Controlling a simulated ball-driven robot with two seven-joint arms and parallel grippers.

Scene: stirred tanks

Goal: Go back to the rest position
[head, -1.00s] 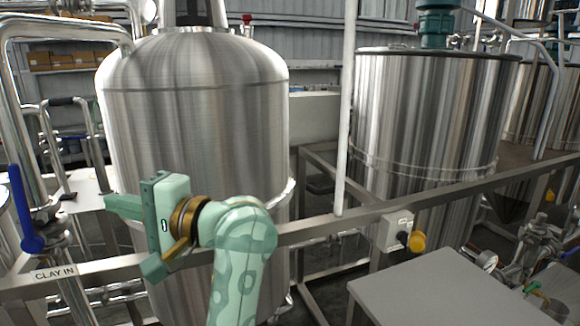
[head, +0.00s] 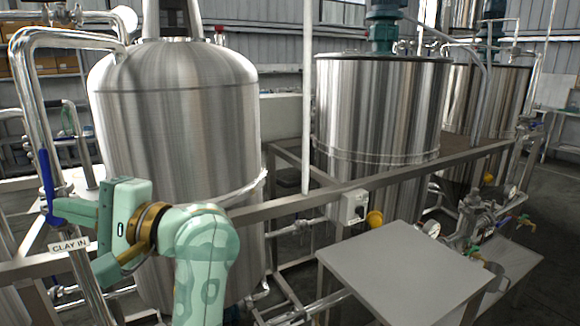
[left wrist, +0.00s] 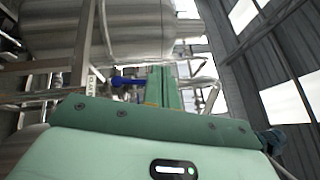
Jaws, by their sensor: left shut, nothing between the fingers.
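My left gripper (head: 72,209) is at the lower left of the head view, with its pale green body and fingers pointing left. Its fingers are shut and hold nothing. In the left wrist view the shut green fingers (left wrist: 164,88) point away from the camera. In the head view they overlap the lower end of a blue valve lever (head: 46,182); whether they touch it I cannot tell. A blue handle also shows just left of the fingers in the left wrist view (left wrist: 128,82). My right gripper is not in view.
A large steel tank (head: 180,150) stands behind my left arm. A steel rail (head: 290,207) with a "CLAY IN" label (head: 69,247) crosses in front of it. A second tank (head: 375,130) stands right of it. A bare grey table (head: 400,275) is at the lower right.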

